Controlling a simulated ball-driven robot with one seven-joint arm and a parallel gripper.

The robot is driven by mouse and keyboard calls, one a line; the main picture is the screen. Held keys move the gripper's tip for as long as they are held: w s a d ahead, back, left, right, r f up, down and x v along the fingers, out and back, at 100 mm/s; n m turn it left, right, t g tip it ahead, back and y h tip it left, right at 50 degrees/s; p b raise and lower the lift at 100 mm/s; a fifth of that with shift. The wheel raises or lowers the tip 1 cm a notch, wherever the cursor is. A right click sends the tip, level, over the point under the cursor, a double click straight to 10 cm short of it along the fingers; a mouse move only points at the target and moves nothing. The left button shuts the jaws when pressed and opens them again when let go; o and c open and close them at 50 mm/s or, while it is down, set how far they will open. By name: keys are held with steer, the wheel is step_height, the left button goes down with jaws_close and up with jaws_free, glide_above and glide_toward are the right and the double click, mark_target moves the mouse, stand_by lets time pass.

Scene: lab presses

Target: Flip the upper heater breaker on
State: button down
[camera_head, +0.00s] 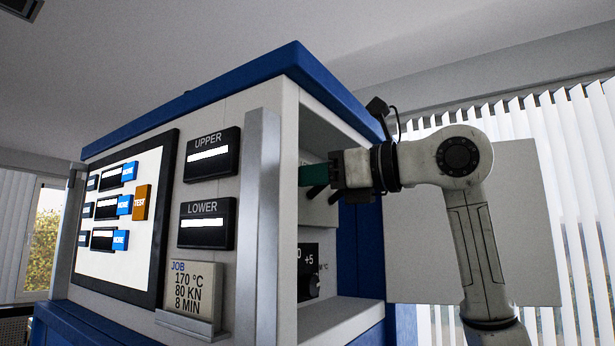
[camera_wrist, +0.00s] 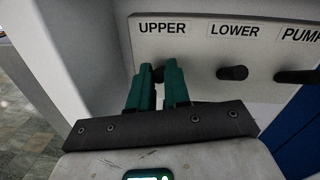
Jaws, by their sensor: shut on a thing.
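The breaker panel (camera_wrist: 200,48) is a white plate labelled UPPER, LOWER and PUMP in the wrist view. The upper heater breaker (camera_wrist: 158,75) is a dark lever under the UPPER label, mostly hidden between my teal fingertips. My gripper (camera_wrist: 158,82) is shut on it, one finger on each side. In the head view my gripper (camera_head: 313,177) reaches from the right into the open side of the press cabinet (camera_head: 270,80). The upper lever's exact tilt cannot be told.
The lower breaker (camera_wrist: 232,73) and pump breaker (camera_wrist: 298,76) are dark levers right of my fingers. The cabinet's side wall stands close on the left in the wrist view. An open white door (camera_head: 430,250) is behind my arm. A dial (camera_head: 308,272) sits lower in the bay.

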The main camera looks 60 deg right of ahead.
steer(key=shift+w+r+g, duration=0.2)
steer(key=shift+r+g, duration=0.1)
steer(key=shift+g, duration=0.5)
steer(key=c, duration=1.1)
jaws_free()
steer(key=s+d+r+b, duration=0.1)
steer(key=s+b, duration=0.2)
steer(key=s, duration=0.7)
steer(key=shift+s+d+r+b, duration=0.2)
steer(key=shift+s+r+b, duration=0.05)
steer(key=shift+s+b, duration=0.05)
